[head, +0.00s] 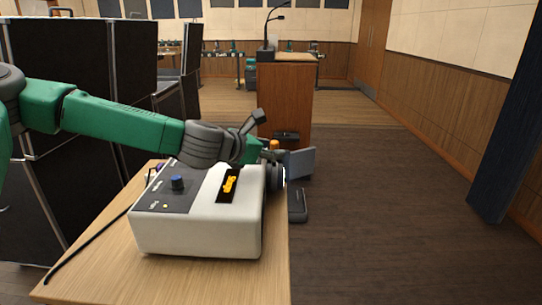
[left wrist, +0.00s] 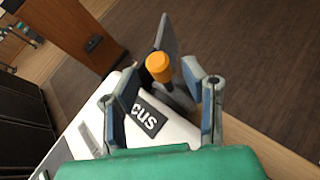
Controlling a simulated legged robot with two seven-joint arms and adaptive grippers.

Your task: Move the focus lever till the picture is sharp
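A white projector-like box (head: 200,222) sits on a wooden table. A lever with an orange cap (left wrist: 158,66) stands at its far end, beside a dark label (left wrist: 146,118) whose visible letters read "CUS". The orange cap (head: 273,145) also shows in the head view, partly hidden by my gripper. My left gripper (left wrist: 160,72) is open, with one finger on each side of the orange cap and visible gaps to it. In the head view the left gripper (head: 272,155) is over the box's far right corner. My right gripper is not in view. No projected picture is visible.
A grey panel (head: 300,162) stands just beyond the gripper. A wooden lectern (head: 285,100) stands behind.

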